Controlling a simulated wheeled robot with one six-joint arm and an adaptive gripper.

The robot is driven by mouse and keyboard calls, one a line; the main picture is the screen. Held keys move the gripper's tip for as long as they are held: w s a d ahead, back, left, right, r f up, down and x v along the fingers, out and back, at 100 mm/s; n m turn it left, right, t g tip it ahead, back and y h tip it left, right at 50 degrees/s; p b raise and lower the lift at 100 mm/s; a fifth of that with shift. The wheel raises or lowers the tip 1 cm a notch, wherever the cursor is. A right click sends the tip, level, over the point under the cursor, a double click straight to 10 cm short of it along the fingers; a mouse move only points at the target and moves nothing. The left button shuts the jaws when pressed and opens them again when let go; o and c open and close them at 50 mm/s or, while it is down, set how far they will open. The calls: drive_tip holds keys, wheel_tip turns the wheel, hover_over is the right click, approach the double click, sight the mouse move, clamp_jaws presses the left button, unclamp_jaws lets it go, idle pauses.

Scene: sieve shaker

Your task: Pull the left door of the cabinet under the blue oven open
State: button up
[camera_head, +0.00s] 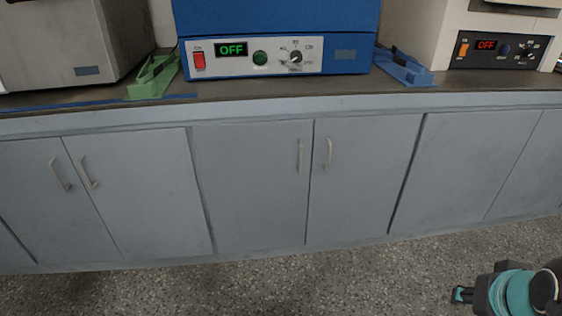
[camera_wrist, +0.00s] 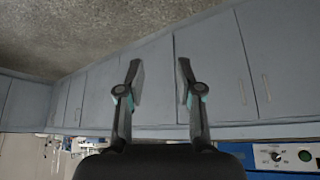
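The blue oven (camera_head: 275,20) stands on the counter, with a cabinet below it. The cabinet's left door (camera_head: 250,190) is closed, with an upright metal handle (camera_head: 299,156) near its right edge. The right door (camera_head: 365,190) is also closed, with its handle (camera_head: 328,154) beside the seam. The wrist view is upside down: the left door (camera_wrist: 290,65) is at its right, with its handle (camera_wrist: 266,88), beside the right door (camera_wrist: 215,75). My gripper (camera_wrist: 160,70) is open and empty, its fingers apart, away from both handles.
A green holder (camera_head: 153,78) and a blue holder (camera_head: 404,70) flank the oven. Grey equipment (camera_head: 70,45) stands left and a cream unit (camera_head: 495,50) right. Other closed cabinet doors (camera_head: 140,190) line the counter. The speckled floor (camera_head: 300,285) in front is clear. Part of my arm shows lower right.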

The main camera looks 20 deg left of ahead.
drive_tip(key=w+a+f+n+t+b, duration=0.1)
drive_tip(key=w+a, duration=0.1)
drive_tip(key=w, duration=0.4)
drive_tip(key=w+a+f+t+b, duration=0.1)
drive_tip(key=w+a+t+b, duration=0.1)
drive_tip(key=w, duration=0.4)
drive_tip(key=n+t+y+b, duration=0.4)
drive_tip(key=n+y+b, duration=0.35)
drive_tip(key=y, duration=0.45)
approach(301, 159)
drive_tip(key=x, duration=1)
drive_tip(key=shift+w+a, duration=0.2)
drive_tip(key=shift+w, duration=0.05)
drive_tip(key=shift+c, duration=0.3)
clamp_jaws()
